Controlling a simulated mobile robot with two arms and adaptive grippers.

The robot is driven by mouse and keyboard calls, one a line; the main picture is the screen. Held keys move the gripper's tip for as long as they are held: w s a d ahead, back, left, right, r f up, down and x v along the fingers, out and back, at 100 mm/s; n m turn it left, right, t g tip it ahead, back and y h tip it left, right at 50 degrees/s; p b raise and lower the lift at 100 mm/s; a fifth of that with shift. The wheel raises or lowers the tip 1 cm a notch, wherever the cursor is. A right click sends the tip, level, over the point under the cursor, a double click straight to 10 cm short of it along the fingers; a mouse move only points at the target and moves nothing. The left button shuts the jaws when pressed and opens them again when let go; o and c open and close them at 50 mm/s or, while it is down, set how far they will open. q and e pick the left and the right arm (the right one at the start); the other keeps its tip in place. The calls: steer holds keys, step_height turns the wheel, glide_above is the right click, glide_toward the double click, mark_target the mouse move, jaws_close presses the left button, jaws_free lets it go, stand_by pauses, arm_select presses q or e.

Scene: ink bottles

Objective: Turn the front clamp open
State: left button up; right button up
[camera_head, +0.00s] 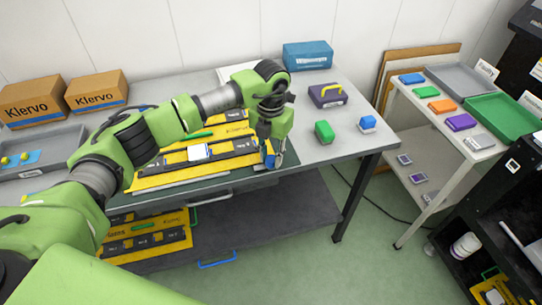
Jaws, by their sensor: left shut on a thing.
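My left arm reaches in from the left over the table. My left gripper (275,150) points down at the right end of the front yellow-and-black board (170,180). It is shut on a small part there, seemingly the front clamp (270,161), of which a bit of blue shows. The gripper hides most of that part, so I cannot tell how far it is turned. A white block (198,152) sits on the front board. My right gripper is not in view.
A green block (324,132), a blue-and-white block (367,123) and a purple case (327,95) stand on the table to the right. Klervo boxes (97,90) stand at the back left. A side table (415,110) with trays is at the right.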

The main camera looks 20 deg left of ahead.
mark_target(271, 158)
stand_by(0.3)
arm_select(q)
steer(key=o, duration=1.1)
steer(key=shift+r, duration=0.1)
step_height(271, 158, up, 12)
